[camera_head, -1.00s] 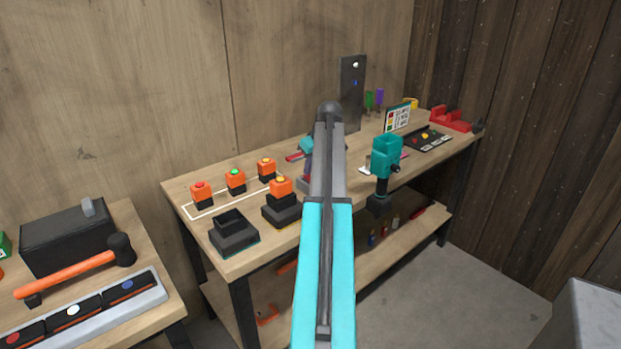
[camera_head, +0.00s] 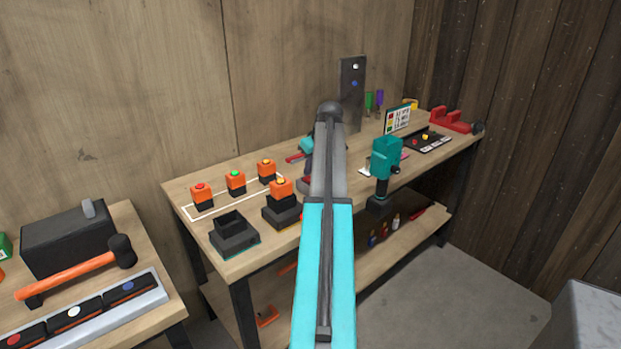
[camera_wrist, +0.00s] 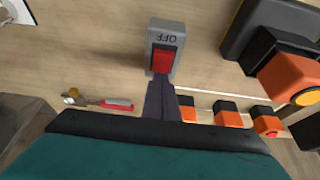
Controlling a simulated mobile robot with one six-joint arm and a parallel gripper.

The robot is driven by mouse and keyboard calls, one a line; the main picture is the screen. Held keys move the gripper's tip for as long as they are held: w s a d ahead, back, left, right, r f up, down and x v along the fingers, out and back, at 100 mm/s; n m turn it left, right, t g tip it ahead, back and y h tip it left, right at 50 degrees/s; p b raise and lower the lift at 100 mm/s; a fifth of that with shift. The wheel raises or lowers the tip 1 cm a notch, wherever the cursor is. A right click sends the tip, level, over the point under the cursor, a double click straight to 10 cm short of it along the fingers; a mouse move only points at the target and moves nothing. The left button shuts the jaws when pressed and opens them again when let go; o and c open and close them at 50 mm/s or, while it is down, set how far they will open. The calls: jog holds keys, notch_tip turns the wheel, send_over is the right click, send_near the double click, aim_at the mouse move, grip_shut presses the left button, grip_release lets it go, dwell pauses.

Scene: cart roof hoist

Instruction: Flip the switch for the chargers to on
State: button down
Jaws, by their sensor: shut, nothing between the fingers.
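The switch (camera_wrist: 164,58) is a small grey box with a red rocker, and the word OFF shows upside down in the wrist view. My gripper (camera_wrist: 158,84) is shut and empty, its dark fingertips at the rocker's near edge; I cannot tell whether they touch. In the head view my arm hides most of the switch and gripper. One black charger (camera_head: 234,235) is empty. The other charger (camera_head: 280,215) holds an orange battery (camera_head: 281,188); part of this also shows in the wrist view (camera_wrist: 292,75).
Several orange batteries (camera_head: 235,181) stand in a white outline left of the switch in the head view. A teal drill (camera_head: 385,160) stands upright to the right. A red-handled tool (camera_wrist: 115,105) lies near my gripper. A hammer (camera_head: 75,273) lies on the left table.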

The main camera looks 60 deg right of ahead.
notch_tip(320, 180, up, 6)
jog(key=p, duration=0.3)
jog(key=shift+s+a, duration=0.15)
jog(key=shift+s, duration=0.3)
dwell(0.7)
